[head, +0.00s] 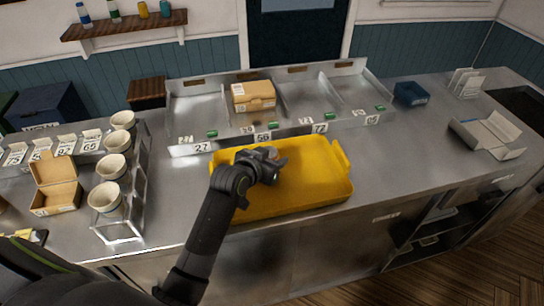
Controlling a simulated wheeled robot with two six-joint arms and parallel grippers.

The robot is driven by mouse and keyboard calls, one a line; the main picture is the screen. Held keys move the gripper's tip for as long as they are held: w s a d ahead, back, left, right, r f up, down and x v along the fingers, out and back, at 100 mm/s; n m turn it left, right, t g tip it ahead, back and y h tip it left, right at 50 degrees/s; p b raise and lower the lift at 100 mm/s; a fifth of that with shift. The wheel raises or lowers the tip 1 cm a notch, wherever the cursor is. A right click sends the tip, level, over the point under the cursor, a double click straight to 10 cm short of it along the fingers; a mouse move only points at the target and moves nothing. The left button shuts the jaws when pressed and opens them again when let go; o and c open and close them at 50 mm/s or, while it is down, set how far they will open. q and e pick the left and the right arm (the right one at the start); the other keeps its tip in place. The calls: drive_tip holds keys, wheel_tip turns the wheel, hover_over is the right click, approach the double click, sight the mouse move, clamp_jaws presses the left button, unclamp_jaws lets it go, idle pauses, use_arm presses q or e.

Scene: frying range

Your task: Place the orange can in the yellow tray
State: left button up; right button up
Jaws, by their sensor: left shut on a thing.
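The yellow tray (318,195) lies on the steel counter with its right handle raised toward the back. My left gripper (276,160) is above the left half of the tray, toward its back edge. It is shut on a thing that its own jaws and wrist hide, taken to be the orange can. No orange can shows clearly anywhere else in view. I cannot tell whether the held thing touches the tray floor. My right gripper is not in view.
A steel divider rack (205,113) with number tags and a cardboard box (253,96) stands behind the tray. A rack with several cups (107,197) and an open carton (57,184) are at left. A paper carton (488,134) lies at right. The counter right of the tray is clear.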

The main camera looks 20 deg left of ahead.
use_arm(q)
drive_tip(key=shift+f, duration=0.1)
drive_tip(key=o, duration=1.1)
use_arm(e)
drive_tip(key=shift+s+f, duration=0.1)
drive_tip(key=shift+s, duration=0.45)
use_arm(q)
drive_tip(key=shift+o, duration=0.2)
drive_tip(key=b+v, duration=0.1)
drive_tip(key=v, duration=1.1)
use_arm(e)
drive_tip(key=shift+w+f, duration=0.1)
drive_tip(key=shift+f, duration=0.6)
